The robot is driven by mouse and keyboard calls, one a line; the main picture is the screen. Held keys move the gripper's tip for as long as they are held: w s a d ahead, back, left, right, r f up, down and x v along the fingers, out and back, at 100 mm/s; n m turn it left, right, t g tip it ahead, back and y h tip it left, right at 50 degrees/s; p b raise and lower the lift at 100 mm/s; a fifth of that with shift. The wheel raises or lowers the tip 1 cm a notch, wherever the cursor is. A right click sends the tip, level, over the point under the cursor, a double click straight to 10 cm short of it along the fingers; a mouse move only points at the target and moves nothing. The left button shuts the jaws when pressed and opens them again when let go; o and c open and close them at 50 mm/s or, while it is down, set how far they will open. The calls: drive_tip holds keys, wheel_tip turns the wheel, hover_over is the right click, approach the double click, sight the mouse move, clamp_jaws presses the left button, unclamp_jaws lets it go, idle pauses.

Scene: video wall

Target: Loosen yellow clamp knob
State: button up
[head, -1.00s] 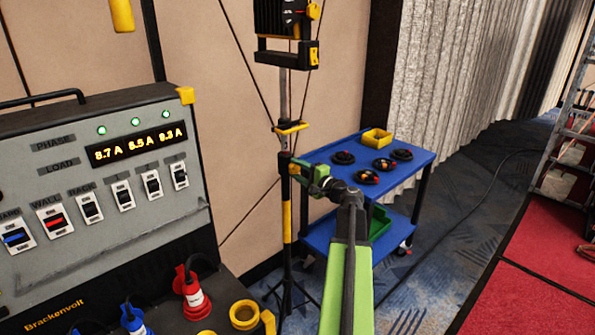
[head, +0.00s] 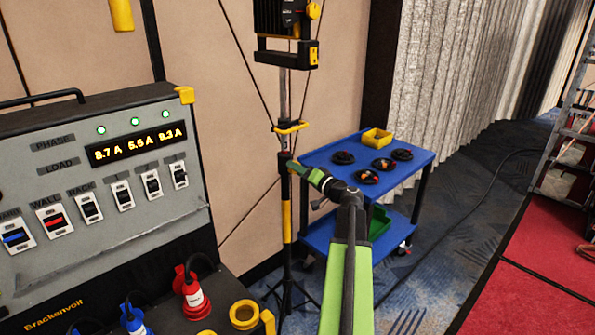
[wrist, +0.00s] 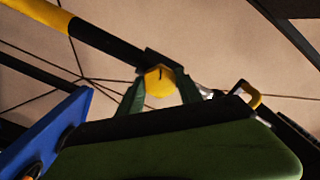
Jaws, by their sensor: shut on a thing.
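The yellow clamp knob (wrist: 159,81) sits on a dark collar of the stand's pole, in the middle of the wrist view. It is rounded, with a small dark mark near its top. My gripper (wrist: 160,90) has its two green fingers against the knob's left and right sides, shut on it. In the head view my gripper (head: 294,167) reaches left to the black and yellow stand pole (head: 287,215). The knob is mostly hidden there behind the fingers.
A work lamp (head: 287,52) tops the stand. A power panel (head: 100,190) with switches and plugs fills the left.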

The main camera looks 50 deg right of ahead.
drive_tip(key=shift+a+n, duration=0.1)
drive_tip(key=shift+n, duration=0.4)
drive_tip(key=o, duration=1.4)
drive_tip(key=shift+c, duration=0.2)
drive_tip(key=s+a, duration=0.1)
drive_tip(key=s, duration=1.6)
drive_tip(key=shift+s, duration=0.25)
